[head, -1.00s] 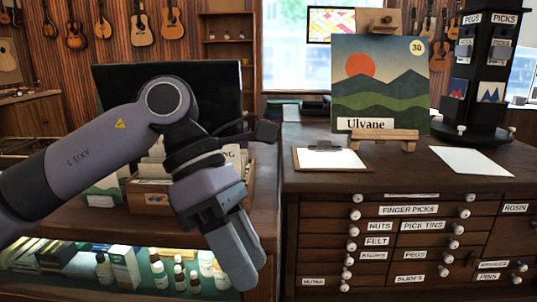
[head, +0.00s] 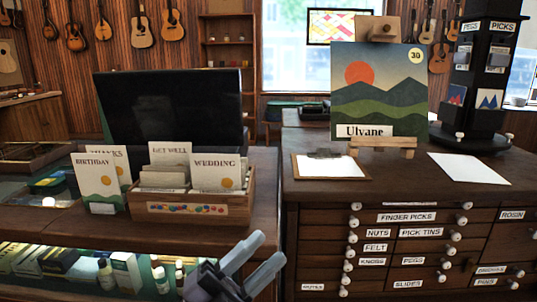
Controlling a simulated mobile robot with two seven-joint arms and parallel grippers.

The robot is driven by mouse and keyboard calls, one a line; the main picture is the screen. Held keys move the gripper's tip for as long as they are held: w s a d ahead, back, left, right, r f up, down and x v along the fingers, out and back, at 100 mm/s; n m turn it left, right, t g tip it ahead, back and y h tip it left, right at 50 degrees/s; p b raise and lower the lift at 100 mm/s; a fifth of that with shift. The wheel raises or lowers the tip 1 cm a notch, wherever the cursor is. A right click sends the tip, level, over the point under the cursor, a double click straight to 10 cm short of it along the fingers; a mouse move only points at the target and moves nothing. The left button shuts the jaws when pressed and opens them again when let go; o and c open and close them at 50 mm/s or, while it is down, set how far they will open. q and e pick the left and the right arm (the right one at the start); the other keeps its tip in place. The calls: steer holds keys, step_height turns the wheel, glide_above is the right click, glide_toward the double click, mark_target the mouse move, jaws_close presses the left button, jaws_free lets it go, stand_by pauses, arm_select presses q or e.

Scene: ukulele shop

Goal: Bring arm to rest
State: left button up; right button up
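My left gripper (head: 267,250) shows at the bottom of the head view, in front of the counter's right end. Its two grey fingers point up and to the right, with a gap between them and nothing held. Most of my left arm is below the picture. My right gripper is not in view.
A wooden card box (head: 190,209) and a birthday card (head: 100,182) stand on the left counter before a black screen (head: 170,105). A drawer cabinet (head: 410,185) at right bears a clipboard (head: 328,168), an album cover (head: 379,90) on an easel, and a paper sheet (head: 469,167).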

arm_select(q)
steer(key=a+f+n+t+y+p, duration=0.1)
steer(key=a+f+n+t+y, duration=0.2)
steer(key=a+f+n+y, duration=0.45)
steer(key=a+f+n+t+y, duration=0.35)
steer(key=f+n+y, duration=0.45)
steer(key=f+n, duration=0.4)
steer(key=s+a+f+n+g+y, duration=0.2)
steer(key=s+a+f+g, duration=0.1)
steer(key=s+f, duration=0.4)
steer(key=s+a+f+n+g+y, duration=0.2)
steer(key=s+a+f+g+y, duration=0.1)
steer(key=s+f, duration=0.5)
steer(key=shift+a+f+n+g+p, duration=0.35)
steer(key=shift+a+f+g, duration=0.2)
steer(key=shift+a, duration=0.4)
steer(key=shift+w+r, duration=0.1)
steer(key=shift+w, duration=0.05)
